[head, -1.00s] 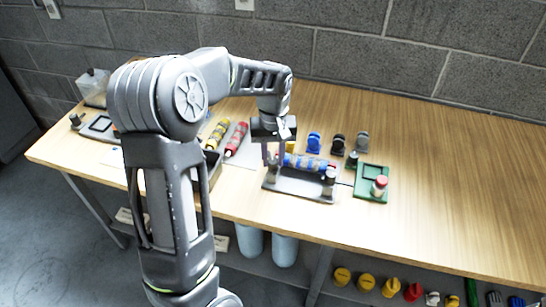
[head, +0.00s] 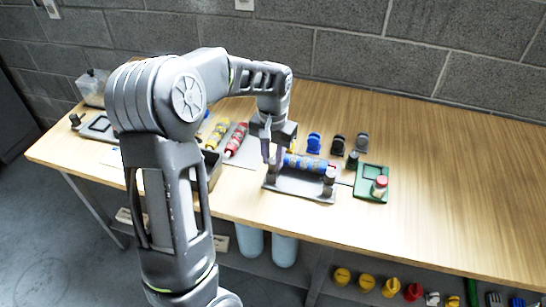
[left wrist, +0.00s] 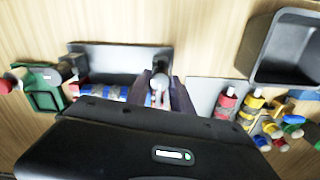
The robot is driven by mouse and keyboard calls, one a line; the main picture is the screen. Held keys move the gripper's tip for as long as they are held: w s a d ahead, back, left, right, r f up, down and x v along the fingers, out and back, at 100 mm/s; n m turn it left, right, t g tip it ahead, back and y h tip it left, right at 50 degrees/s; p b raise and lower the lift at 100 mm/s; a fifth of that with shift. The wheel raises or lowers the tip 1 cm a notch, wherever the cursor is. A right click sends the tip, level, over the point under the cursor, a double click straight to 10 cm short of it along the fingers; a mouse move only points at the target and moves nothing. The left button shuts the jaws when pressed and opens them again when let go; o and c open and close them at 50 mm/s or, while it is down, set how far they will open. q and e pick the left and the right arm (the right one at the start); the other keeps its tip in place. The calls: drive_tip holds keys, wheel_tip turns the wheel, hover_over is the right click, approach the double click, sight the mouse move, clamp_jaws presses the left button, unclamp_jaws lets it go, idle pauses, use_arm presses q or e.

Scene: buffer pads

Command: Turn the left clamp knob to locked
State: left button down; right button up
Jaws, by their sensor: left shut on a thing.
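The grey clamp fixture (head: 300,187) stands on the bench and holds a blue, banded cylinder (head: 308,162). My left gripper (head: 272,158) points down at the fixture's left end, with its fingers shut on the left clamp knob. In the left wrist view the left clamp knob (left wrist: 160,82) shows as a pale grey piece between the two dark fingers (left wrist: 161,92). The fingers and wrist hide much of that clamp in the head view. The right clamp knob (head: 329,177) stands upright at the other end. My right gripper is not in view.
Red (head: 236,138) and yellow cylinders and a dark bin (left wrist: 281,50) are left. The bench's right side is clear.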

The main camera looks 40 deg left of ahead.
sight(273, 161)
use_arm(q)
drive_tip(key=c, duration=1.1)
unclamp_jaws()
wheel_tip(273, 161, up, 8)
drive_tip(key=shift+f, duration=0.1)
